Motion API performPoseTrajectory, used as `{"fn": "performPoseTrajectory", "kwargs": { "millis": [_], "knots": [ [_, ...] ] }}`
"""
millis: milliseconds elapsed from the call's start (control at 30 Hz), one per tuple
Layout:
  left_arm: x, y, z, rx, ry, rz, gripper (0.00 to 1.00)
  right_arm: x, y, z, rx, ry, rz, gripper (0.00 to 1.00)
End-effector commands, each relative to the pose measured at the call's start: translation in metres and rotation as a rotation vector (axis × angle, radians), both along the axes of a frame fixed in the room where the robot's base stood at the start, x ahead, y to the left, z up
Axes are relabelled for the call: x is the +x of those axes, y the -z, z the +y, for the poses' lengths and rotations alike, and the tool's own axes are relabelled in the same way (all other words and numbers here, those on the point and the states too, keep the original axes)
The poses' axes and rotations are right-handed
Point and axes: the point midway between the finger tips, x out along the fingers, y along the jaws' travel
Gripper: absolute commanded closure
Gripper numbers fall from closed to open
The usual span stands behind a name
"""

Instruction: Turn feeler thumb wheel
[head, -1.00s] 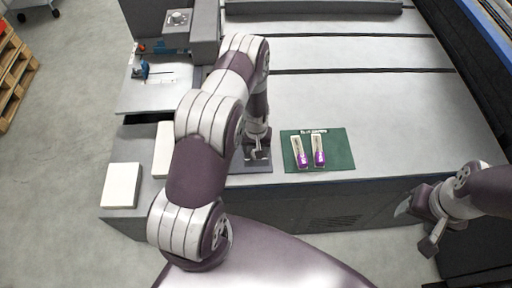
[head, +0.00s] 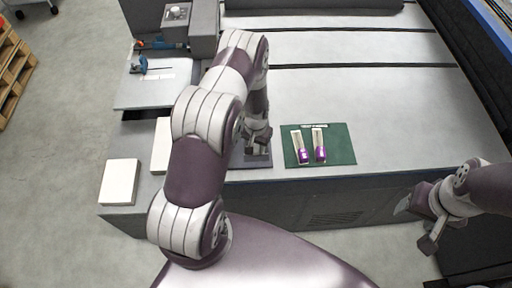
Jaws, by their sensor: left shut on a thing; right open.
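My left gripper (head: 257,142) reaches down at the left of the green mat, over a dark grey plate (head: 236,161) at the front edge of the machine table. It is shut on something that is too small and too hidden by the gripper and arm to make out. I cannot make out the feeler thumb wheel itself. My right gripper (head: 418,222) hangs at the right, in front of the table's front edge, open and empty, well away from the plate.
A green mat (head: 343,148) with two purple-and-white ink units (head: 320,146) lies right of my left gripper. White blocks (head: 119,182) stand at the left front. A light tray (head: 155,92) with a blue tool (head: 138,63) is at the back left. The table's middle is clear.

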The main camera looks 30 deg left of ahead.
Motion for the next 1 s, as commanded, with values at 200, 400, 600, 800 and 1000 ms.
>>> {"fn": "performPoseTrajectory", "kwargs": {
  "millis": [200, 400, 600, 800, 1000],
  "knots": [
    [0.0, -0.001, 0.0, 0.0, 0.039, 0.0, 0.89, 0.0, 0.001, 0.0, 0.0, 0.0, -0.001, 0.4],
    [0.0, -0.001, 0.0, 0.0, 0.037, 0.0, 0.33, 0.0, 0.001, 0.0, 0.0, 0.0, -0.001, 0.4],
    [0.0, -0.001, 0.0, 0.0, 0.036, 0.0, 0.33, 0.0, 0.001, 0.0, 0.0, 0.0, 0.0, 0.4],
    [0.001, -0.01, 0.0, 0.0, 0.036, -0.003, 0.33, 0.0, 0.004, 0.0, 0.0, 0.0, -0.001, 0.4],
    [0.001, -0.056, 0.0, 0.002, 0.036, -0.007, 0.33, 0.0, 0.016, 0.0, 0.0, 0.0, 0.0, 0.4]
  ]
}}
